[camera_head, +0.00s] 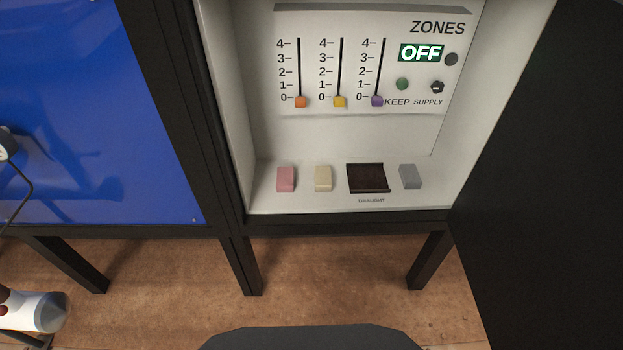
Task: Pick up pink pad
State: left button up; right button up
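The pink pad (286,178) is a small upright block. It stands at the left end of a row on the floor of the open white cabinet (350,205). A cream pad (323,178) stands just right of it, with a gap between them. Nothing touches the pink pad. Part of an arm of mine (38,312) shows at the lower left, well away from the pad. Another piece shows at the left edge. No gripper fingertips can be made out in this view.
Right of the cream pad are a dark square holder (368,178) and a grey pad (410,176). The back panel has three sliders at 0 and an "OFF" display (420,53). A blue panel (90,110) is on the left; a black open door (545,190) bounds the right.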

aim_at(286, 177)
jog(key=u, duration=0.1)
jog(key=k, duration=0.45)
jog(key=z, duration=1.05)
jog(key=i, duration=1)
jog(key=u, duration=0.3)
